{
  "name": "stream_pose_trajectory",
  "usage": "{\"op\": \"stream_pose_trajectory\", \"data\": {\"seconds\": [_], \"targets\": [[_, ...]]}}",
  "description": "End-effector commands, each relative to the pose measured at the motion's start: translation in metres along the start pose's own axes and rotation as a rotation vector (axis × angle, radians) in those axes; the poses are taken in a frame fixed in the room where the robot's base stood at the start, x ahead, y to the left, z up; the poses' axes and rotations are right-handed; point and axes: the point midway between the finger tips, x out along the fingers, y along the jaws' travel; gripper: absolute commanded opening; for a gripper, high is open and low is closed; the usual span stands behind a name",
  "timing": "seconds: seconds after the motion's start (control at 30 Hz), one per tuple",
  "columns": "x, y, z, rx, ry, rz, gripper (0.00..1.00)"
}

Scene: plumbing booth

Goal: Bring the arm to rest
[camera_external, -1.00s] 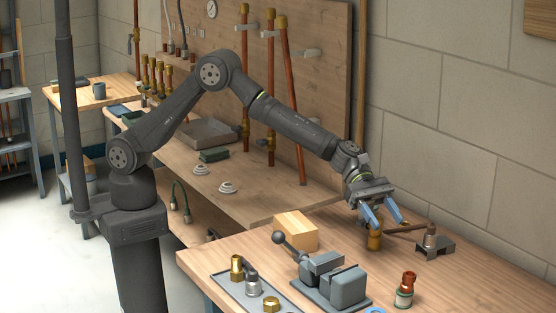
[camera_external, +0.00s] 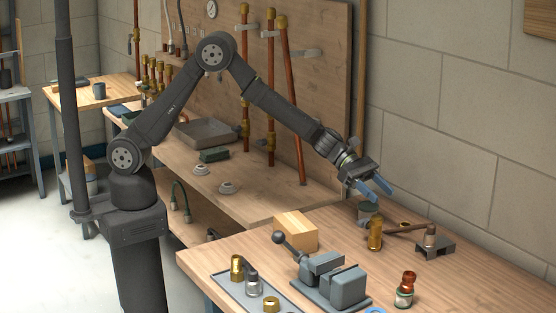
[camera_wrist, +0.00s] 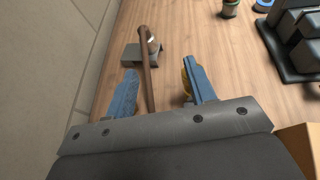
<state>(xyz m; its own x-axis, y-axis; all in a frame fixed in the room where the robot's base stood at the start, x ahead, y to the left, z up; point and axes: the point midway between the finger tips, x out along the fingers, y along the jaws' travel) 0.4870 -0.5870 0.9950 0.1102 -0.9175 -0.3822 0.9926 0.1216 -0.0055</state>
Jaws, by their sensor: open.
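My gripper (camera_external: 374,190) is above the far side of the front wooden bench, with its blue fingers apart and nothing between them. It also shows in the wrist view (camera_wrist: 160,92), fingers spread over the bench top. A brass fitting (camera_external: 375,234) stands upright on the bench below and apart from the fingers. In the wrist view the brass fitting (camera_wrist: 186,82) is mostly hidden behind the right finger. A brown-handled tool (camera_external: 406,229) lies beside it; its handle (camera_wrist: 147,75) shows between the fingers in the wrist view.
A grey vise (camera_external: 335,283), a wooden block (camera_external: 296,231), a grey bracket (camera_external: 436,247) and a copper-topped jar (camera_external: 405,290) stand on the front bench. A grey can (camera_external: 367,210) is behind the brass fitting. A pegboard with copper pipes (camera_external: 270,90) and the wall are behind.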

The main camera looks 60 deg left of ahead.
Motion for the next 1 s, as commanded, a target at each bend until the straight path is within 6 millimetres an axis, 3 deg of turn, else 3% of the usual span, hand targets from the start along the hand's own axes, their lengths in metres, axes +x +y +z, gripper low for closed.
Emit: {"op": "stream_pose_trajectory", "data": {"seconds": [0.2, 0.43, 1.0], "targets": [[-0.031, 0.025, -0.018, -0.029, 0.000, 0.070, 0.50], [-0.053, 0.041, -0.032, -0.051, 0.000, 0.121, 0.50], [-0.059, 0.045, -0.035, -0.054, 0.000, 0.133, 0.50]]}}
